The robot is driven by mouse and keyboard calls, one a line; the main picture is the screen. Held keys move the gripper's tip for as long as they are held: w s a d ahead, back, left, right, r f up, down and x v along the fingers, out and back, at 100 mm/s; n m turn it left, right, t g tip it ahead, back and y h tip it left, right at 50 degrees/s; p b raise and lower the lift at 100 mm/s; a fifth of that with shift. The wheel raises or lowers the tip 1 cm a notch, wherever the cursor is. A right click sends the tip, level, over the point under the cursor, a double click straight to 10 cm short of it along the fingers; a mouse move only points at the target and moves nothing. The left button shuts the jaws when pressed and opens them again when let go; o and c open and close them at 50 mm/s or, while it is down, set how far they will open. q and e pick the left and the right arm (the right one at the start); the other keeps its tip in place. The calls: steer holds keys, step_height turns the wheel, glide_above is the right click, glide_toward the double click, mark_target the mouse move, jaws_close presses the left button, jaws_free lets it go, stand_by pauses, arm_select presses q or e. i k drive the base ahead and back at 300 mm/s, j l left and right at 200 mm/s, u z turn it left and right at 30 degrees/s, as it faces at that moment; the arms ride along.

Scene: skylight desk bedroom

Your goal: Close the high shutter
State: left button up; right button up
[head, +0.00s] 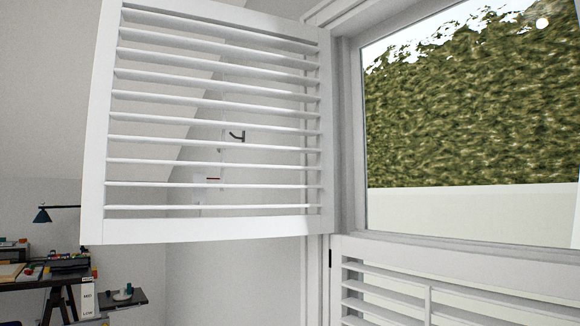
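The high shutter (96,150) is a white louvred panel that fills the upper left of the head view. It stands swung open to the left of the window (470,120), with its right edge along the window frame (348,140). Its slats are tilted so that the wall behind shows through the gaps. The upper window opening is uncovered, and a green hedge shows through it. Neither of my grippers is in view.
A lower louvred shutter (337,290) covers the lower part of the window. A dark desk (50,283) with a blue lamp (42,215) and several small items stands at the lower left. A dark hook or handle (238,136) shows behind the slats.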

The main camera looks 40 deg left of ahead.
mark_target(205, 17)
steer(key=k+j+u, duration=0.2)
steer(key=k, duration=0.45)
steer(key=u, duration=1.7)
steer(key=i+u, duration=0.2)
steer(key=i, duration=0.5)
steer(key=i+l+u, duration=0.1)
steer(key=i+u, duration=0.15)
steer(key=i, duration=0.4)
steer(key=i+z, duration=0.15)
steer(key=i, duration=1.45)
steer(key=i+j+z, duration=0.1)
steer(key=i+z, duration=0.35)
steer(key=i+j+z, duration=0.2)
steer(key=i+z, duration=0.25)
steer(key=k+z, duration=0.1)
steer(key=z, duration=2.65)
steer(key=k+l+u, duration=0.15)
steer(key=k+l, duration=0.1)
steer(key=k, duration=0.05)
